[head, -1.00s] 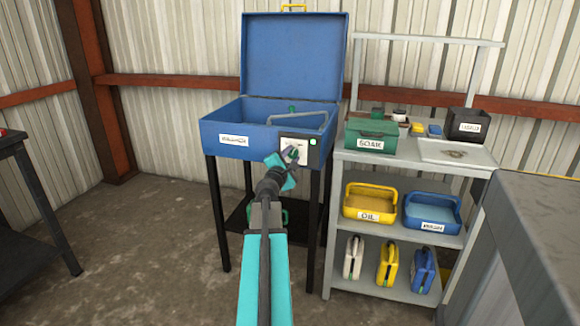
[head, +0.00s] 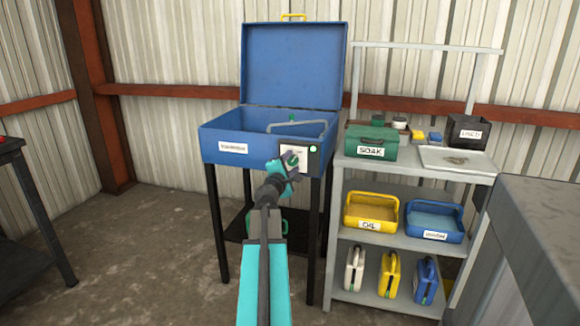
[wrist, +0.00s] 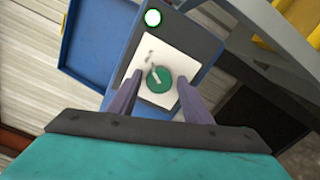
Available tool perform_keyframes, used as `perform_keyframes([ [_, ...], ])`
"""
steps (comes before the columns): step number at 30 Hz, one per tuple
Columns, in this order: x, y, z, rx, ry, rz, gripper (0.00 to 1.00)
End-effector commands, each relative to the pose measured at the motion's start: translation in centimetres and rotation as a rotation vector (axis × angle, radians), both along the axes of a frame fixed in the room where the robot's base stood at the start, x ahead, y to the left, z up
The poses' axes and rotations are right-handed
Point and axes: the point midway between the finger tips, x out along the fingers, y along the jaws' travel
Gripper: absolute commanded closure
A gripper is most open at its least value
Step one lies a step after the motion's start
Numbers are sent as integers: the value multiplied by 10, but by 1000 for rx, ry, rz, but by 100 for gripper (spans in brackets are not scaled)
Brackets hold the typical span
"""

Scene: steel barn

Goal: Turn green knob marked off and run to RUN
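The green knob (wrist: 158,79) sits on a white plate (wrist: 174,48) on the dark control panel of the blue washer. It has a white pointer line that slants toward the upper left in the wrist view. Marks beside it are too blurred to read. My gripper (wrist: 159,88) is open, with one dark finger on each side of the knob and a visible gap on both sides. In the head view my gripper (head: 288,165) is at the panel and partly covers the plate. The knob (head: 292,160) shows just past it.
A lit round lamp (wrist: 153,17) is on the panel. The blue washer (head: 222,133) has its lid (head: 293,62) raised. A grey shelf (head: 400,166) with a green SOAK box (head: 371,141) and trays stands to the right. A grey bench (head: 550,205) is at the near right.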

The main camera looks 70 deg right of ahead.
Motion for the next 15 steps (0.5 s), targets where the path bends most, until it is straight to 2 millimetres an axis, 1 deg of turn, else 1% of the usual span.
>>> perform_keyframes([
  [10,0,1,0,-1,3,0,51],
  [15,0,5,1,-1,3,0,51],
])
